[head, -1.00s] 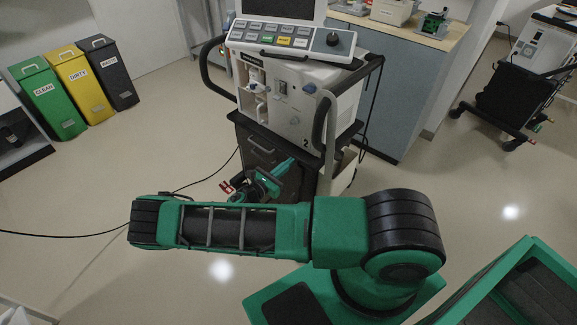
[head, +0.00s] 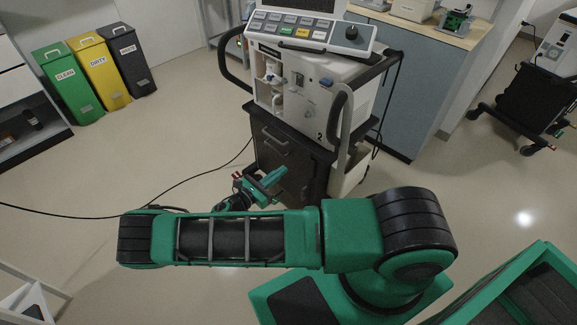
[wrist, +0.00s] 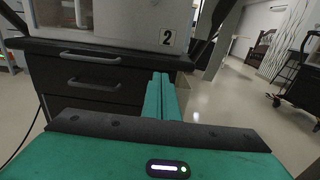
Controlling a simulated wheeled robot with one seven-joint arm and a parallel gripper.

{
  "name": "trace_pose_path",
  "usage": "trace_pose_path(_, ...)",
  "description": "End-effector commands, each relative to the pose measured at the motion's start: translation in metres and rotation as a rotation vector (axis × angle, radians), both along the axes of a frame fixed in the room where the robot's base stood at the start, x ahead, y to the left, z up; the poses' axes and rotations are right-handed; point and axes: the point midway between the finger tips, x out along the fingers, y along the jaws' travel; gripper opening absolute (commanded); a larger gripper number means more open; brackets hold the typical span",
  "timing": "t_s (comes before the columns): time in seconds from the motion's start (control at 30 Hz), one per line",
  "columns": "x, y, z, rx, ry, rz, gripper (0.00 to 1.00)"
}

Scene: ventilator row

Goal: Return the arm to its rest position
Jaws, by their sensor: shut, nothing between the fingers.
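My gripper (head: 274,181) is at the end of my green and black arm, which lies folded across the lower part of the head view. In the wrist view, its two green fingers (wrist: 160,97) are together with nothing between them. They point toward the ventilator cart's black drawers (wrist: 88,75). In the head view, the gripper overlaps the lower drawers of the ventilator (head: 315,110) marked 2. I cannot tell the exact gap, but I see no contact.
A black cable (head: 185,183) runs over the floor to the left of the cart. Green, yellow and dark bins (head: 92,68) stand at the back left. A blue-grey counter (head: 400,90) is behind the ventilator. Another cart (head: 525,95) stands at the right.

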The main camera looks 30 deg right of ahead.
Motion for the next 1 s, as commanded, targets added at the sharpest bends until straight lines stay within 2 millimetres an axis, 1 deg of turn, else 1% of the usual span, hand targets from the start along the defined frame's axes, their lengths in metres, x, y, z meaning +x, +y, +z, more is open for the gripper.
trace_pose_path(0.03,-0.002,0.007,0.0,0.0,0.0,0.002,0.0)
trace_pose_path(0.2,-0.007,0.021,0.0,0.0,0.0,-0.002,0.0)
trace_pose_path(0.37,-0.009,0.024,0.0,0.0,0.0,-0.003,0.0)
trace_pose_path(0.57,-0.009,0.021,0.004,0.016,-0.007,-0.022,0.0)
trace_pose_path(0.67,-0.011,0.016,0.013,0.062,-0.033,-0.072,0.0)
trace_pose_path(0.77,-0.014,0.006,0.029,0.13,-0.074,-0.154,0.0)
trace_pose_path(1.0,-0.028,-0.02,0.071,0.308,-0.196,-0.377,0.0)
